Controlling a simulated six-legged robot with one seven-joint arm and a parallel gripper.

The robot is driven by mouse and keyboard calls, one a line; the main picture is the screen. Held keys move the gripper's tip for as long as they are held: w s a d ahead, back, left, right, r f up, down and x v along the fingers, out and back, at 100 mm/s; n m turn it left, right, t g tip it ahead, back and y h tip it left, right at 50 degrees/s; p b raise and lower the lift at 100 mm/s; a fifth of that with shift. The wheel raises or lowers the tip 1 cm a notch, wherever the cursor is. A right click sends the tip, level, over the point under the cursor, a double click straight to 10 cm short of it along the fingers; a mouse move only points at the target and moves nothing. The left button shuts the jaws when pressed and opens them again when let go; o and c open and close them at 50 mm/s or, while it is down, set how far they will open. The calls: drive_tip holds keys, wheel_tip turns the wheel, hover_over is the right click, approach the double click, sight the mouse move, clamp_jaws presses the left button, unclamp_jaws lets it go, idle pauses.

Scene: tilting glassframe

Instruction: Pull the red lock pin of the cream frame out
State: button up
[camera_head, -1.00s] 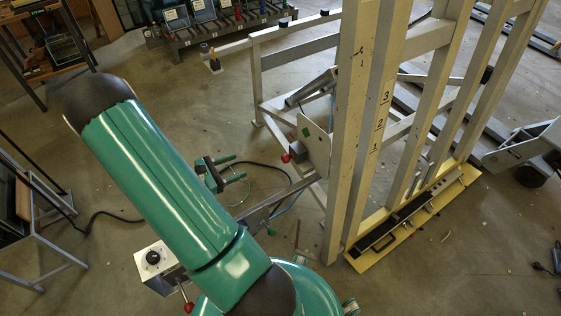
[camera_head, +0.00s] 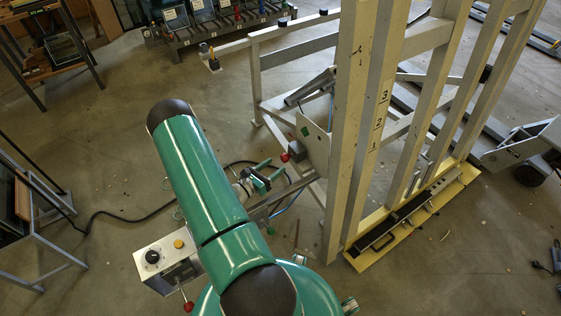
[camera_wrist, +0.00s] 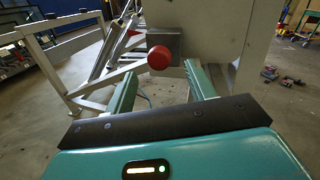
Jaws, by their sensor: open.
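The red lock pin's round knob (camera_wrist: 160,58) faces me in the wrist view, in front of a grey block on a cream plate. In the head view the knob (camera_head: 285,157) shows small at the left side of the cream frame (camera_head: 345,190). My gripper (camera_wrist: 160,75) is open, with one green finger on each side of the view. The knob lies between the finger directions, slightly above the fingertips in the picture; I cannot tell how much depth lies between. In the head view my gripper (camera_head: 273,176) is just below and left of the knob, apart from it.
A control box (camera_head: 168,262) with a black knob and a yellow button stands at lower left. A yellow base (camera_head: 375,258) lies under the cream frame. A rack of coloured tools (camera_head: 215,25) is at the back. A cable crosses the floor at left.

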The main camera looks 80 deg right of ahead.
sight(282, 160)
drive_tip(key=shift+x, duration=2.25)
